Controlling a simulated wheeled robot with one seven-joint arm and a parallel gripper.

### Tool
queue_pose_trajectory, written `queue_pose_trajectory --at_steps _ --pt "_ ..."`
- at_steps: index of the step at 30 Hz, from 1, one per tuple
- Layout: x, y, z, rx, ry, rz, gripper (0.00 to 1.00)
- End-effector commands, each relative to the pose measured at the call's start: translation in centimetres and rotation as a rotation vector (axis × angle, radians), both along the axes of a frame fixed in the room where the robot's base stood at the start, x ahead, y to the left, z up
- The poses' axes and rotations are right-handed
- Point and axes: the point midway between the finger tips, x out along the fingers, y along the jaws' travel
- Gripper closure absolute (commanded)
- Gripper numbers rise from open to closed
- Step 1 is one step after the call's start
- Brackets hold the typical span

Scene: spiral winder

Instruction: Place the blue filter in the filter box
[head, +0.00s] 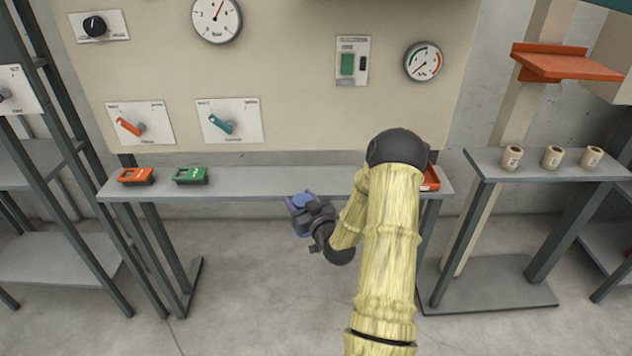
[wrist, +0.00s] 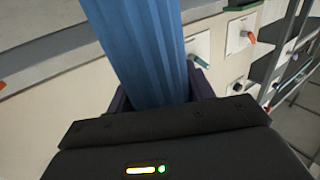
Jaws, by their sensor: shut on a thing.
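The blue filter (wrist: 140,45) is a ribbed blue cylinder held in my gripper (wrist: 160,100), and it fills the middle of the wrist view. In the head view my gripper (head: 300,203) is at the front edge of the long grey shelf, with a bit of the blue filter (head: 302,200) showing between its dark purple fingers. Most of the filter is hidden there by the gripper and wrist. A red-orange open box (head: 431,178) sits at the right end of the shelf, partly hidden behind my arm; I cannot tell if it is the filter box.
The long grey shelf (head: 250,181) carries an orange box (head: 135,176) and a green box (head: 190,175) at its left. Its middle is clear. A side shelf (head: 560,170) holds three beige cylinders. An orange ledge (head: 565,66) is on the upper right wall. A panel with gauges and knobs stands behind.

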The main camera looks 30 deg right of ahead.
Motion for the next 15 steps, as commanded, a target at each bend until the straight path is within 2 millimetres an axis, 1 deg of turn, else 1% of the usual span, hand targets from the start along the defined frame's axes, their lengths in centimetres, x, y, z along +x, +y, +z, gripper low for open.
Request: queue_pose_trajectory --at_steps 1,5,6,12,15 --pt "0.0 1.6 -1.7 0.011 0.004 0.019 0.74" --pt "-0.3 5.6 -5.2 0.014 0.001 0.056 0.74" --pt "-0.5 6.9 -6.1 0.015 0.0 0.065 0.74" --pt "-2.0 12.9 -10.3 0.017 -0.006 0.088 0.74" --pt "-2.9 15.7 -12.0 0.018 -0.008 0.087 0.74"
